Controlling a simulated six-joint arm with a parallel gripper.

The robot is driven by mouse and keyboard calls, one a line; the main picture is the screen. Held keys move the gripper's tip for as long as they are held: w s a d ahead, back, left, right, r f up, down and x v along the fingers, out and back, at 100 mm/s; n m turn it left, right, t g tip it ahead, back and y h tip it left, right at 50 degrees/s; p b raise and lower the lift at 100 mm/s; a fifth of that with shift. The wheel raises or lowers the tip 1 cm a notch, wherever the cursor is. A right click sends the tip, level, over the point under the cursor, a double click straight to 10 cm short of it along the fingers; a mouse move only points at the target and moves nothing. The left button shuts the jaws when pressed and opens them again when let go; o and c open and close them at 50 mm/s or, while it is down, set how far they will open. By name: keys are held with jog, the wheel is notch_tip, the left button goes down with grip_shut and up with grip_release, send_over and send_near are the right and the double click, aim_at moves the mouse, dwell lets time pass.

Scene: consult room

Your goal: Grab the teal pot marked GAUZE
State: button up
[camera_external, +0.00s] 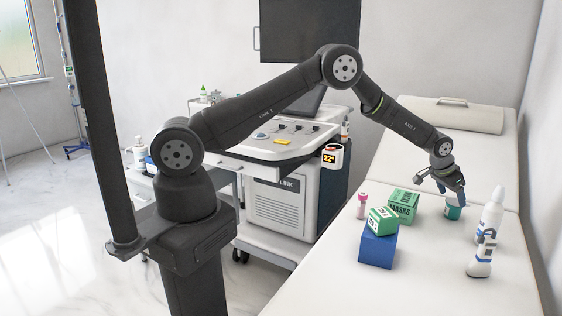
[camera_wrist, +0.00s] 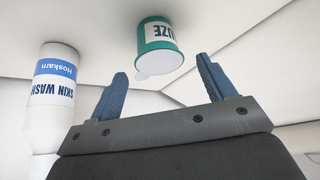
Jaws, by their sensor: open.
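The teal pot (camera_wrist: 158,46) has a white label with "UZE" readable, upside down in the wrist view. In the external view the pot (camera_external: 452,211) stands on the white couch, partly covered by my gripper (camera_external: 451,192). My gripper also shows in the wrist view (camera_wrist: 163,82), its two blue fingers apart and empty.
A SKIN WASH bottle (camera_wrist: 55,95) is close on the left in the wrist view. In the external view, white bottles (camera_external: 490,215) stand right of the pot. A green MASKS box (camera_external: 403,204), a blue box (camera_external: 378,249) with a green-white box (camera_external: 381,220) on it, and a pink-capped bottle (camera_external: 361,205) stand left.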

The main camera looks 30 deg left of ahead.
aim_at(453, 210)
jog(key=shift+x, duration=3.3)
jog(key=shift+d, duration=0.15)
jog(key=c, duration=0.6)
